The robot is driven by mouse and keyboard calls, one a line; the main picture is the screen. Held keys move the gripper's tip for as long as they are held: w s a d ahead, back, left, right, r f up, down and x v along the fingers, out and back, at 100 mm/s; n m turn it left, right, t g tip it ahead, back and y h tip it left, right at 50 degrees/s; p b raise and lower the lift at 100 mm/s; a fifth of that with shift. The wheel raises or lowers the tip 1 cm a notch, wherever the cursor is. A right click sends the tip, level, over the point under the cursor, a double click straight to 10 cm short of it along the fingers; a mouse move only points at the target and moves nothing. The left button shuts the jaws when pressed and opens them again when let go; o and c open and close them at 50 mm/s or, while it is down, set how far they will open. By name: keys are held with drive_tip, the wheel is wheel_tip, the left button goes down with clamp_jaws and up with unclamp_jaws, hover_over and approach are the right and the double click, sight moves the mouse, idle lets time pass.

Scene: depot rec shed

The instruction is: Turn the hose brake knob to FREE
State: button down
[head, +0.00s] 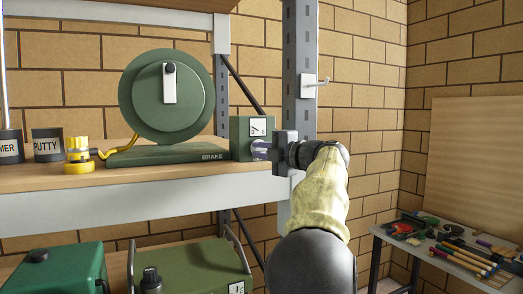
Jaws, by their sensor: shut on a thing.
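A green hose reel (165,110) stands on the shelf on a green base (165,154) marked BRAKE. At the right end of the base is a green box (240,135) with a small white label plate (258,127); its markings are too small to read. My gripper (261,150) is at the right front of this box, just below the label, and is shut on the brake knob. The knob is hidden by the gripper, so its pointing direction cannot be seen.
A grey steel upright (299,60) with a white hook plate (308,85) stands close behind my gripper. A yellow hose fitting (78,155) and a putty tin (47,145) sit at left. Green cases (190,265) stand below. A tool-covered table (395,240) is at right.

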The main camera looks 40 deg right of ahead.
drive_tip(key=shift+f, duration=0.1)
drive_tip(key=c, duration=1.4)
unclamp_jaws()
drive_tip(key=shift+c, duration=0.2)
drive_tip(key=shift+s, duration=0.1)
drive_tip(key=s+d+b, duration=0.2)
drive_tip(key=s+b, duration=0.3)
drive_tip(key=s, duration=1.2)
drive_tip(key=shift+d, duration=0.35)
drive_tip(key=shift+w, duration=0.1)
